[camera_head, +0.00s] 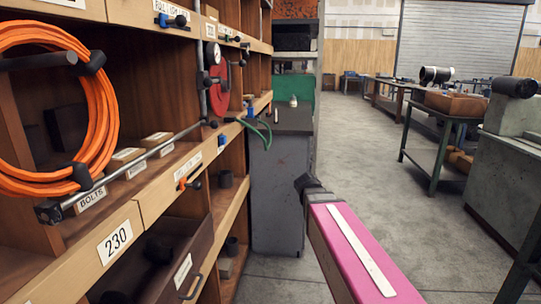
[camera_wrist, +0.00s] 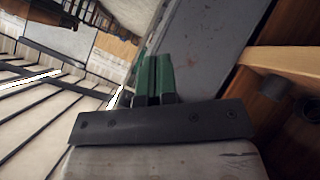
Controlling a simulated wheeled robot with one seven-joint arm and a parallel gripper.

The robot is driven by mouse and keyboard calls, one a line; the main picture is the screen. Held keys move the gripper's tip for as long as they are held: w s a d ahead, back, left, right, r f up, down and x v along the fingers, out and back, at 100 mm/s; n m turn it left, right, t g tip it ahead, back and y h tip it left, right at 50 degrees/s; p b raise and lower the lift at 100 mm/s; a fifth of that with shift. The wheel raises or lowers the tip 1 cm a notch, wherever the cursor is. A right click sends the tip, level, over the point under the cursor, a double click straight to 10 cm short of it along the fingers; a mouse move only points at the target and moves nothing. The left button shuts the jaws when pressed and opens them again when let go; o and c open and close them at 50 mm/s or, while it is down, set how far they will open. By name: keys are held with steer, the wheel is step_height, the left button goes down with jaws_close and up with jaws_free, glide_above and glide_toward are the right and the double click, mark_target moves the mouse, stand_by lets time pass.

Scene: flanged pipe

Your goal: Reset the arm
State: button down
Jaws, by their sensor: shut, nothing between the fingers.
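My arm, a pink link with a white stripe (camera_head: 352,240), reaches forward from the lower right of the head view and ends in a dark joint. My gripper (camera_wrist: 156,62) shows in the wrist view as two green fingers side by side beyond a dark plate. The fingers are shut together with nothing between them. They appear clear of any surface. I cannot make out the fingers in the head view.
Wooden shelving (camera_head: 120,232) with an orange hose coil (camera_head: 105,120) and an open drawer (camera_head: 165,255) stands close on the left. A grey cabinet (camera_head: 280,195) is ahead. A workbench (camera_head: 440,120) and grey machine (camera_head: 505,165) are right. Clear concrete floor (camera_head: 365,175) lies between.

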steer(key=s+d+f+m+g+y, duration=0.1)
steer(key=s+f+m+g+y, duration=0.3)
steer(key=s+f+g, duration=0.6)
steer(key=s+f, duration=1.1)
steer(key=shift+d+m, duration=0.15)
steer(key=shift+m, duration=0.15)
